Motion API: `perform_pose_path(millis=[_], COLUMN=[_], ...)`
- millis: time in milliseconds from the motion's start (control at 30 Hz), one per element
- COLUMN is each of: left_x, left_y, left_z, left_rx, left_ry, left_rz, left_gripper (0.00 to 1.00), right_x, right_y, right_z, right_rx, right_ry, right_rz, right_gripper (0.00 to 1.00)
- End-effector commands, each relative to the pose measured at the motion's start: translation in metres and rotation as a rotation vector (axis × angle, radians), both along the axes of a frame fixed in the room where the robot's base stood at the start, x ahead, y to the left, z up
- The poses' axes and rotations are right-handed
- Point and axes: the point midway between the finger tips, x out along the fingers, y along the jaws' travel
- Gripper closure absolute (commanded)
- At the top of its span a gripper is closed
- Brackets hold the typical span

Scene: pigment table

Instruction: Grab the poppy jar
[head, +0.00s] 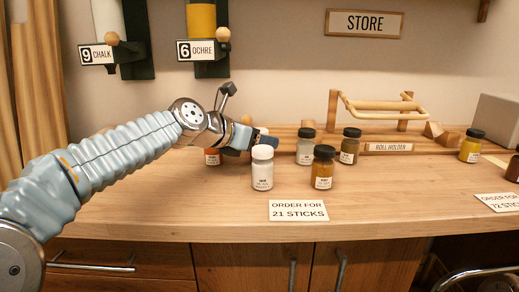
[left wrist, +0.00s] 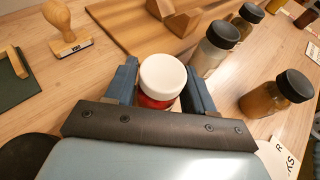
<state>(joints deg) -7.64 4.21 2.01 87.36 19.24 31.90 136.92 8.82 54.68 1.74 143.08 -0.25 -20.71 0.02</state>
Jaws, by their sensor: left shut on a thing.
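A jar with red contents and a white lid (left wrist: 162,78) stands between the two blue fingers of my left gripper (left wrist: 160,88) in the left wrist view. The red colour fits the poppy jar, but its label is hidden there. The fingers are closed on it from both sides. In the head view my left gripper (head: 252,137) is behind a white jar with a white lid (head: 262,170). An orange-red jar (head: 212,158) shows partly below my left arm; I cannot tell if it is the held one. My right gripper is not in view.
A grey jar (head: 305,147), a brown jar (head: 350,147) and an amber jar (head: 323,168), all black-lidded, stand to the right. A yellow jar (head: 470,148) is farther right. An order card (head: 298,210) lies in front. A stamp (left wrist: 68,28) stands left in the wrist view.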

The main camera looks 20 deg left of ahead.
Motion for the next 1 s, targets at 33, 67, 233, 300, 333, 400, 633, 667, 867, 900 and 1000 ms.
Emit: perform_pose_path(millis=[33,67,233,300,333,400,633,667,867,900,1000], left_x=[0.000,0.000,0.000,0.000,0.000,0.000,-0.008,-0.010,-0.026,-0.028,-0.030], left_y=[0.000,0.000,0.000,0.000,0.000,0.000,-0.034,-0.042,-0.103,-0.110,-0.121], left_z=[0.000,0.000,0.004,0.010,0.013,0.023,0.071,0.080,0.115,0.118,0.123], left_rx=[-0.001,-0.001,-0.001,0.000,0.001,0.000,0.001,0.001,0.002,0.001,0.001], left_ry=[-0.001,-0.001,-0.002,-0.002,-0.003,-0.002,-0.007,-0.008,-0.005,-0.004,-0.001], left_rz=[0.000,0.000,0.000,0.001,-0.001,0.000,-0.008,-0.009,-0.008,-0.008,-0.005], left_gripper=[0.80,0.80,0.80,0.80,0.80,0.80,0.80,0.80,0.80,0.80,0.80], right_x=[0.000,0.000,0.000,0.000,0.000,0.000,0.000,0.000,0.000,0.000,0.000], right_y=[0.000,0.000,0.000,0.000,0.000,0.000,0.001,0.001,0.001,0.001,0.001], right_z=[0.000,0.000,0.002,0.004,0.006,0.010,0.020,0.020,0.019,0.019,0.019], right_rx=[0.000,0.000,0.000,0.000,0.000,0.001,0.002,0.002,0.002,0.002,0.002], right_ry=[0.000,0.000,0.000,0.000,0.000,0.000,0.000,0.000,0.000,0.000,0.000], right_rz=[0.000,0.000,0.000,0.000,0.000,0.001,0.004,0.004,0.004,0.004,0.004], right_gripper=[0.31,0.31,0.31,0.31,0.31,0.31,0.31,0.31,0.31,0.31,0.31])
